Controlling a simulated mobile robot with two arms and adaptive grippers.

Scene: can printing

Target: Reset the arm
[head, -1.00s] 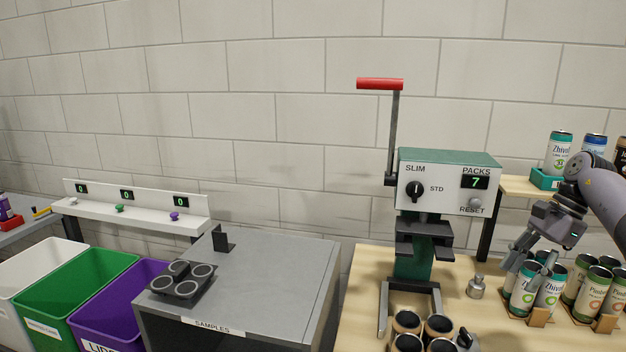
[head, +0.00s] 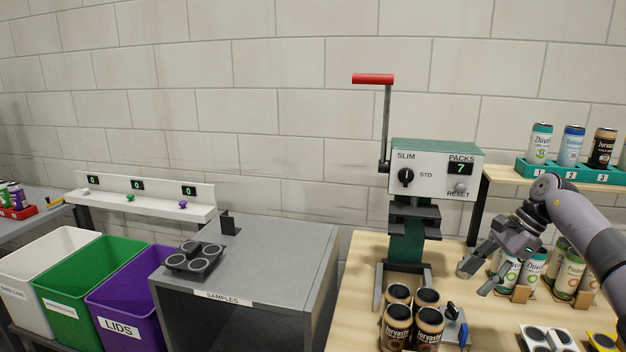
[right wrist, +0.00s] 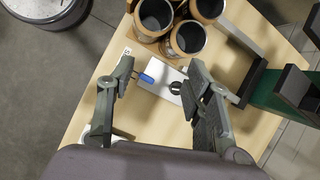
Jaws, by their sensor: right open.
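My right arm (head: 585,225) comes in from the right in the head view. Its gripper (head: 474,281) is open and empty above the wooden table (head: 352,290), between the press and the cans at the right. In the right wrist view the open fingers (right wrist: 157,88) are spread. Between them, below, lies a small plate with a dark knob and a blue part (right wrist: 145,78). My left gripper is not in view.
The green press (head: 436,165) with a red-handled lever (head: 373,79) reads 7. Dark-topped brown cans (head: 398,324) stand before it. Zhivol cans (head: 534,265) stand close behind the gripper. A grey samples table (head: 285,255) and bins (head: 125,300) are left.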

